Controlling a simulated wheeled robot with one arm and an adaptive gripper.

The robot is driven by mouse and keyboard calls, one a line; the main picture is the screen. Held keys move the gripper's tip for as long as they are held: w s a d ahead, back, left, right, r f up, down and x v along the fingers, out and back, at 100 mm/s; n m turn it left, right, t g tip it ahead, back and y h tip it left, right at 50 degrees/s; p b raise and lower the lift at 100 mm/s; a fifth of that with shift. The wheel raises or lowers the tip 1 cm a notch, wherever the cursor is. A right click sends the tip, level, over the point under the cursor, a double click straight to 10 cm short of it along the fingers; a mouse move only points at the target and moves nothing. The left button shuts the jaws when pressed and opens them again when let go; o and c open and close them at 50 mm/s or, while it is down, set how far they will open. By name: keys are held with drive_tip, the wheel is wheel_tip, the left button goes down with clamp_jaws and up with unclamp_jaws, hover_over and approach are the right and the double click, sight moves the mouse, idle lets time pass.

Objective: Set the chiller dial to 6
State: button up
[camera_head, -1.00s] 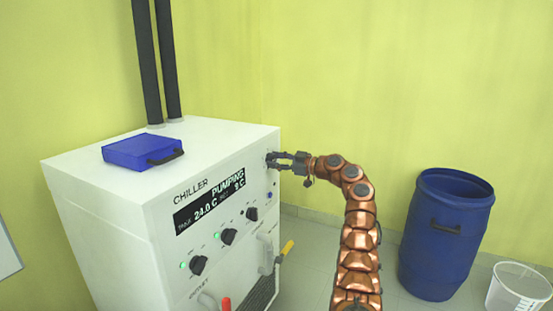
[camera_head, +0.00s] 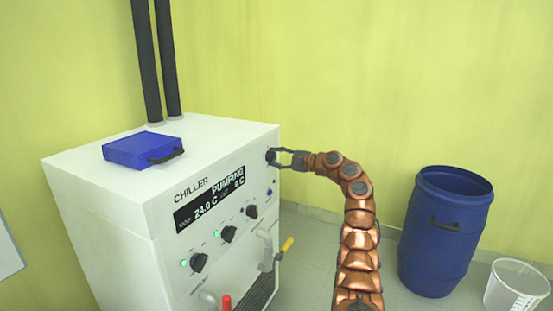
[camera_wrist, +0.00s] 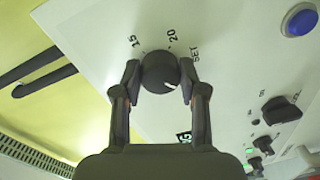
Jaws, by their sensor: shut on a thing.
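The white chiller (camera_head: 110,190) stands at the left in the head view. Its display (camera_head: 210,200) reads PUMPING, 24.0 C and a set value that looks like 6 C, though the digit is small. The black round set dial (camera_wrist: 160,70) is on the front panel, with 15, 20 and SET printed around it. Its white mark points to the lower right in the wrist view. My gripper (camera_wrist: 159,76) is shut on the dial, one finger on each side. In the head view my gripper (camera_head: 276,158) reaches the panel's upper right corner and mostly hides the dial.
Several black knobs (camera_head: 228,234) and a blue button (camera_wrist: 300,22) are on the panel. Hoses and a yellow-handled valve (camera_head: 287,244) stick out below. A blue case (camera_head: 143,150) lies on top. A blue barrel (camera_head: 445,240) and clear bucket (camera_head: 516,288) stand at the right.

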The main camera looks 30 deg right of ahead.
drive_tip(key=shift+n, duration=0.6)
drive_tip(key=shift+r, duration=0.1)
drive_tip(key=o, duration=1.1)
drive_tip(key=shift+o, duration=0.2)
drive_tip(key=v, duration=1.2)
